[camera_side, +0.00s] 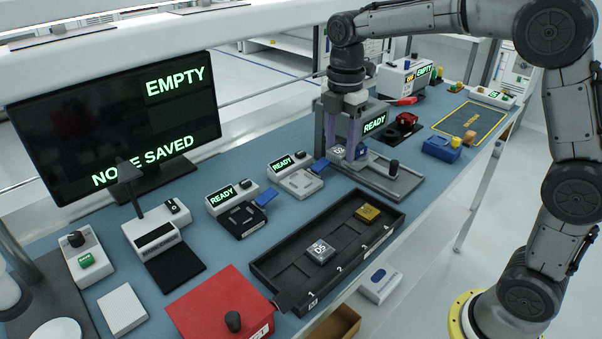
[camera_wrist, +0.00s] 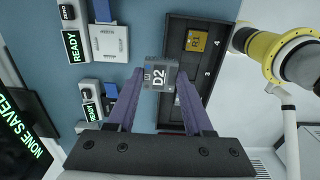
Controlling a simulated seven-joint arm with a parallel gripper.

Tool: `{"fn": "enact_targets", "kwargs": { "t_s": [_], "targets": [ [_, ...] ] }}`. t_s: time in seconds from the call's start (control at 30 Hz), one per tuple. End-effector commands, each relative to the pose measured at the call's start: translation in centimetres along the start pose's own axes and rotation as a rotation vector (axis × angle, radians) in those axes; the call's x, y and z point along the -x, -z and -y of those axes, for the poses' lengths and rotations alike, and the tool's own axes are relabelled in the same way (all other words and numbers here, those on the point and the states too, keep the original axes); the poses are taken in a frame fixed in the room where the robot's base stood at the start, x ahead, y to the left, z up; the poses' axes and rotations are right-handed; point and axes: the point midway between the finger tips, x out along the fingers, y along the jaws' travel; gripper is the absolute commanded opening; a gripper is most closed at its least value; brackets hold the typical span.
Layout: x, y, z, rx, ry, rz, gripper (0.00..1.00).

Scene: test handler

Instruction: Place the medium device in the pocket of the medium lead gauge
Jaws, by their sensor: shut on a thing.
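My gripper (camera_side: 348,148) has purple fingers and is shut on a grey device marked D2 (camera_wrist: 158,77). In the wrist view the device sits between the fingertips (camera_wrist: 159,82); in the side view it shows as a small grey block (camera_side: 338,150), held above the bench. Two small gauges with READY displays stand left of it in the side view: one with a pale grey plate (camera_side: 301,183) and one with a black plate (camera_side: 241,220). The pale plate also shows in the wrist view (camera_wrist: 108,42). I cannot tell which gauge is the medium one.
A black numbered tray (camera_side: 277,271) holds a grey device marked D5 (camera_side: 320,251) and a yellow device (camera_side: 368,212). A station with a grey base (camera_side: 403,186) and dark knob stands behind my gripper. A red box (camera_side: 215,310) and a monitor (camera_side: 115,120) are at left.

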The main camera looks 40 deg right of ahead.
Motion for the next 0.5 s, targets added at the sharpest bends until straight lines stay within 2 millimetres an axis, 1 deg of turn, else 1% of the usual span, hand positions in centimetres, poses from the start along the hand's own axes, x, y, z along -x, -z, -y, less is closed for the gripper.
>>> {"fn": "enact_targets", "kwargs": {
  "t_s": [0.03, 0.27, 0.4, 0.5],
  "targets": [
    [-0.7, 0.0, -1.3, 0.001, 0.003, 0.000, 0.02],
    [-3.0, 0.1, -6.4, 0.001, 0.002, 0.000, 0.02],
    [-5.5, 0.1, -8.3, 0.001, 0.003, 0.000, 0.02],
    [-6.8, 0.1, -9.4, 0.001, 0.001, 0.000, 0.02]
  ]
}}
